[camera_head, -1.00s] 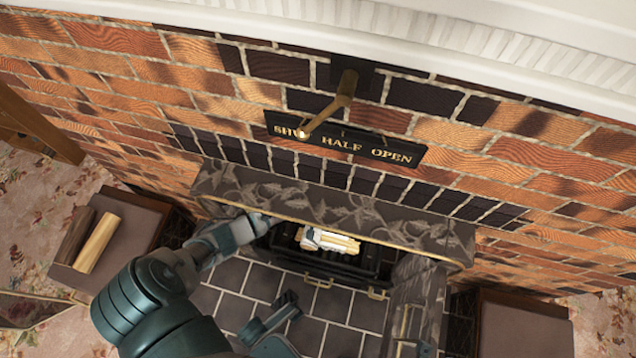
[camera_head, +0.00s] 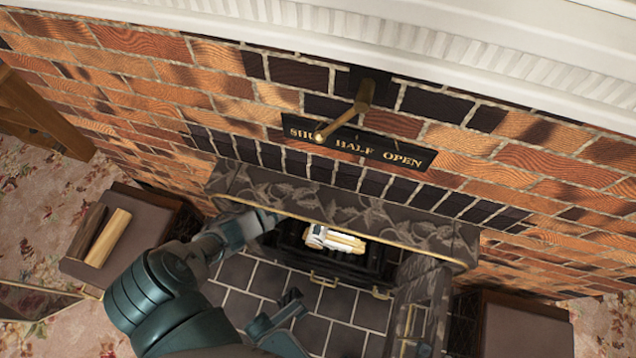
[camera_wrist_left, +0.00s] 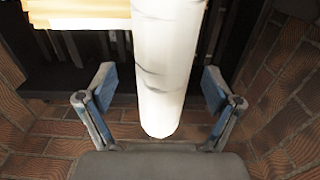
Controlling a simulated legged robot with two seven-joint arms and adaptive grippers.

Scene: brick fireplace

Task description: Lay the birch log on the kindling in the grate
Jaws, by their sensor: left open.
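The white birch log (camera_head: 316,236) with dark marks is in the grate (camera_head: 292,243), at the left end of the pale kindling (camera_head: 346,243). In the left wrist view the log (camera_wrist_left: 168,65) overlaps the kindling (camera_wrist_left: 80,14), and its near end lies between my left gripper's fingers. My left gripper (camera_wrist_left: 155,92) is open, with a visible gap on both sides of the log. In the head view my left gripper (camera_head: 275,220) is at the firebox opening, partly hidden by the mantel. A teal part of me at the bottom centre may belong to my right arm; its jaws are unclear.
The stone mantel (camera_head: 345,215) overhangs the firebox. A brass lever (camera_head: 345,118) is on the wall by a SHUT, HALF, OPEN plate (camera_head: 385,152). A box at left (camera_head: 130,250) bears a dark log and a tan log. Another box (camera_head: 525,325) stands right. Hearth tiles (camera_head: 345,305) are partly clear.

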